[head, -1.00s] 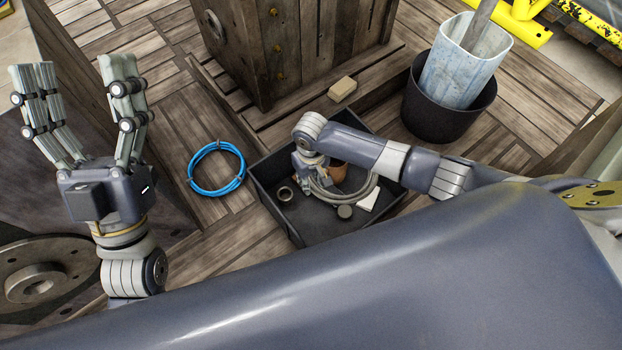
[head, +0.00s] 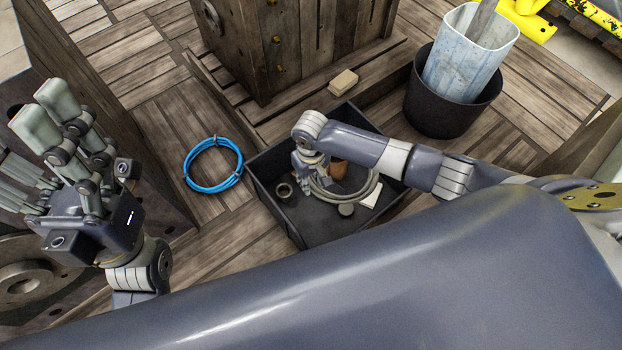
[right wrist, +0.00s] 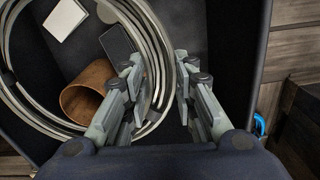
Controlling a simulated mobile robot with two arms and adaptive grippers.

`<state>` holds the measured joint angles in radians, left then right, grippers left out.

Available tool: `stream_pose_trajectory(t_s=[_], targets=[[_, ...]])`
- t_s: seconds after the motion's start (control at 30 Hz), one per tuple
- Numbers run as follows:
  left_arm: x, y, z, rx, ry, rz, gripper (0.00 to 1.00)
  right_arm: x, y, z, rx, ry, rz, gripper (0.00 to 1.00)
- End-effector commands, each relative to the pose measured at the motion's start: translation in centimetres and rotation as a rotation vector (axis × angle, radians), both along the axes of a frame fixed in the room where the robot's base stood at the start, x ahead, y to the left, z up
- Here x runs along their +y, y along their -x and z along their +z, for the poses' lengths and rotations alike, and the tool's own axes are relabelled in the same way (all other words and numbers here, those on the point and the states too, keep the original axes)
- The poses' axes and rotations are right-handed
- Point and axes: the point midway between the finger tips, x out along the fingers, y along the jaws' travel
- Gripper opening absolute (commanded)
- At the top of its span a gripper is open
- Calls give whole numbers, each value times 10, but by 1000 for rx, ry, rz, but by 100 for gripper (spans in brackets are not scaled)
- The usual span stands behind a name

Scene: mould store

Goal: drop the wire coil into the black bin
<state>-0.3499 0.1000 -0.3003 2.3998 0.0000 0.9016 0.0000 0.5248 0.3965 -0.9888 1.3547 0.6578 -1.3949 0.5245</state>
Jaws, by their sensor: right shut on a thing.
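The grey wire coil (head: 330,196) is inside an open black rectangular box (head: 308,224), among small items. My right gripper (head: 310,170) reaches into the box from the right and is shut on the coil's edge. In the right wrist view the coil (right wrist: 22,100) passes between the fingers (right wrist: 157,84). I cannot tell whether the coil touches the box floor. A round black bin (head: 428,112) stands at the upper right with a worn blue-white bucket (head: 458,65) inside it. My left gripper (head: 50,130) is open and empty at the left.
The box also holds a brown cup (right wrist: 85,92), a dark ring (head: 284,190), a white block (right wrist: 65,18) and a dark block (right wrist: 118,45). A blue coil (head: 213,165) lies on the planks left of it. A wooden crate (head: 300,50) and tan block (head: 343,82) are behind.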

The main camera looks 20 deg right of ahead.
Motion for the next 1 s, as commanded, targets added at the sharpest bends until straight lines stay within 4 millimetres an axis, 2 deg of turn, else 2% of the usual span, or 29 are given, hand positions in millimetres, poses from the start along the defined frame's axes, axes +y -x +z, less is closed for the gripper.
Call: stream_pose_trajectory(t_s=[0.13, 0.17, 0.27, 0.67, 0.83, 1.0], targets=[[0, 0, 1, 0, 0, 0, 69, 0, -1, 1, -2, 1, 0, 0], [0, 0, 1, 0, 0, 0, 69, 0, -1, 1, -2, 1, 0, 28], [0, 0, 0, 1, 0, 0, 69, 0, -1, 1, -1, 0, 0, 49], [0, 0, 0, 1, 0, 0, 69, 0, 0, 4, -1, -1, 0, 49], [0, 0, 0, 1, 0, 0, 69, 0, -1, 27, -3, -2, 0, 49], [0, 0, 0, 1, 0, 0, 69, 0, -2, 65, -4, -3, 1, 49]])
